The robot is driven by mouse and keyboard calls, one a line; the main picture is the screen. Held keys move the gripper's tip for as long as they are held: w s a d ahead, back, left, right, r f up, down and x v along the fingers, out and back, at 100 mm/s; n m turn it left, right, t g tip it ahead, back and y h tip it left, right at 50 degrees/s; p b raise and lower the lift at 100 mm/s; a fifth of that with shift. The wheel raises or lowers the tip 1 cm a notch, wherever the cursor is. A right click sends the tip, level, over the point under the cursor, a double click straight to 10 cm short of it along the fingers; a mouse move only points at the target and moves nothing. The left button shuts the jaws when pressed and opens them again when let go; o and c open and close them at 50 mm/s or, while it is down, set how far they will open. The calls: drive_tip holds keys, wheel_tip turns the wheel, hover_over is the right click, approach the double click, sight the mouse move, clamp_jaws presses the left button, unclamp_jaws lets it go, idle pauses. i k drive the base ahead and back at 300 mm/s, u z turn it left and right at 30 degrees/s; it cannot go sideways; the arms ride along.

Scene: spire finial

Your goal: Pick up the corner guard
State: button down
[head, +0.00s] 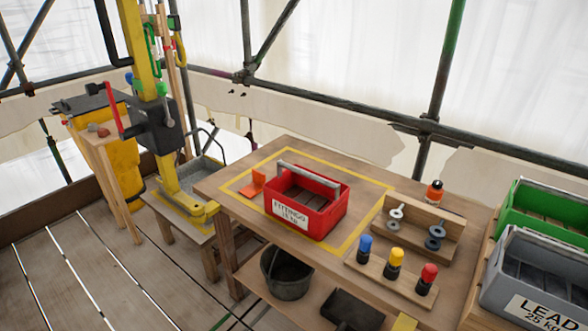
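A small orange angled piece, which looks like the corner guard (256,186), stands on the wooden workbench (230,196). It is near the bench's back left, inside the yellow taped outline, just left of the red crate (322,219). It looks like two flat faces meeting at an angle. A small gap seems to separate it from the crate. My gripper is not in view, so its state does not show.
The red crate has a raised grey handle. A wooden rack (418,229) with metal fittings, an orange-and-black bottle (434,192) and blue, yellow and red-topped pegs (395,262) stand right. A yellow post with a crank (158,125) rises left. A bucket (287,273) sits below.

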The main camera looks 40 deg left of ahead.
sight(258, 178)
drive_tip(key=u, duration=1.8)
drive_tip(key=k, duration=0.35)
drive_tip(key=u, duration=1.05)
drive_tip(key=i, duration=1.65)
drive_tip(key=u, duration=0.05)
